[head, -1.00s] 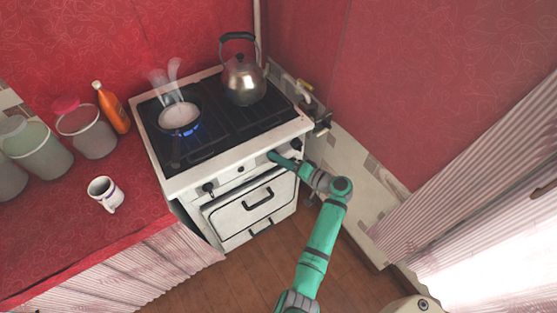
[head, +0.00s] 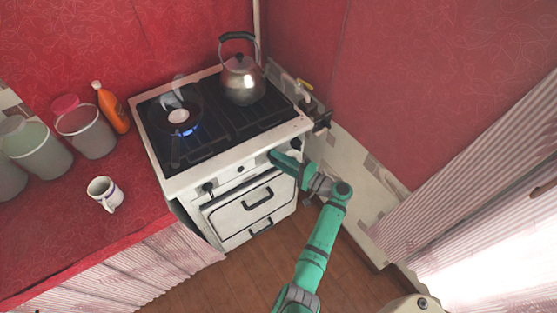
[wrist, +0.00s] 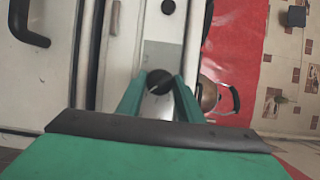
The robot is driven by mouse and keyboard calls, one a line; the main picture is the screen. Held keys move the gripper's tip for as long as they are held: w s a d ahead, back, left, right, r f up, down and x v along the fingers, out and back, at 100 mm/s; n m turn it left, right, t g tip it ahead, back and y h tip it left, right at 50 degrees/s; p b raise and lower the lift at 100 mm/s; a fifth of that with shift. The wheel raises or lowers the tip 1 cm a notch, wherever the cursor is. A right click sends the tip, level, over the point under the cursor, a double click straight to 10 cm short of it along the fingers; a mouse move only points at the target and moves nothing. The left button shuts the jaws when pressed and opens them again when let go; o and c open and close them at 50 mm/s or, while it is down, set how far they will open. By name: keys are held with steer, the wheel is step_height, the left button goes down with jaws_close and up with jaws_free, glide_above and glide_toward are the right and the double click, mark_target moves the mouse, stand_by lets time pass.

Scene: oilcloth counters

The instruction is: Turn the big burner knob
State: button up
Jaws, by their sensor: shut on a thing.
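The stove (head: 178,184) is white with a dark top, and its control knobs sit along the front panel. My gripper (head: 273,155) is at the right part of that panel, its fingers pointing at the stove. In the wrist view my gripper (wrist: 159,88) has its two green fingers shut on a round black knob (wrist: 159,79), one finger on each side. I take this as the big burner knob. In the head view my gripper hides this knob. Other knobs show: one at the right end (head: 296,143) and one at the left (head: 208,187).
A pan (head: 176,115) stands over a blue flame (head: 192,129) on the left of the stove. A kettle (head: 243,82) stands at the back right. The oven door (head: 242,211) is below the panel. A mug (head: 103,190) and jars stand on the red counter (head: 60,226).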

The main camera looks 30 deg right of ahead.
steer(key=o, duration=1.1)
steer(key=shift+c, duration=0.2)
steer(key=shift+w+r, duration=0.1)
